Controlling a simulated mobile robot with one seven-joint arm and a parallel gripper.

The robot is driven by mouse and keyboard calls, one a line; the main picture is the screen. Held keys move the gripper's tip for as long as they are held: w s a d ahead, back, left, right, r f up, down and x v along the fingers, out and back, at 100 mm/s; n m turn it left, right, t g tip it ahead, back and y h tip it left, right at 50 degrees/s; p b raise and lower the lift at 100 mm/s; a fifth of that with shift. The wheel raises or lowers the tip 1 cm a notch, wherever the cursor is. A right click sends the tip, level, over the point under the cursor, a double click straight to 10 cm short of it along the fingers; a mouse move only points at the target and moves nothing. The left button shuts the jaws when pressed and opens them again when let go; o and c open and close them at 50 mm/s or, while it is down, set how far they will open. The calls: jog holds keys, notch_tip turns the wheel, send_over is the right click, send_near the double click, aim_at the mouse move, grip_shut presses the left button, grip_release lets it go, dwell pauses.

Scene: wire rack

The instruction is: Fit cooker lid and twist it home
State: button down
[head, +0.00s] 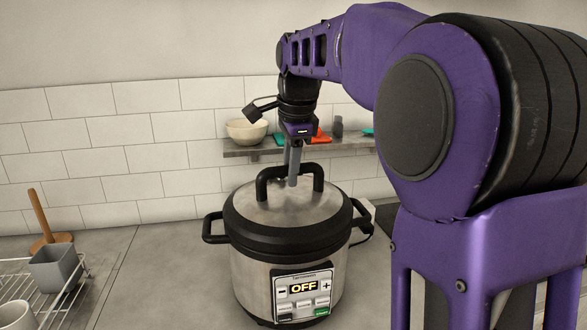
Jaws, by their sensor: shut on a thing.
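The cooker (252,285) stands on the counter, a steel pot with black side handles and a front panel that reads OFF. Its lid (250,207), steel with a black rim, sits level on top of the cooker; I cannot tell whether it is locked. The lid's black arched handle (319,182) stands up across the top. My gripper (292,180) points down from above and is shut on the lid handle near its middle. The fingers hide part of the handle.
A wall shelf (240,149) behind holds a cream bowl (246,132) and small coloured items. A wire rack (70,300) with a grey cup (54,268) is at the lower left. The counter (150,270) left of the cooker is clear.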

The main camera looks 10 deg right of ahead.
jog(key=shift+w+a+r+m, duration=0.1)
jog(key=shift+a+r+m, duration=0.1)
jog(key=shift+m, duration=0.3)
jog(key=c, duration=0.7)
grip_release()
jog(key=shift+d, duration=0.1)
jog(key=shift+o, duration=0.5)
jog(key=shift+f, duration=0.1)
jog(key=shift+f, duration=0.15)
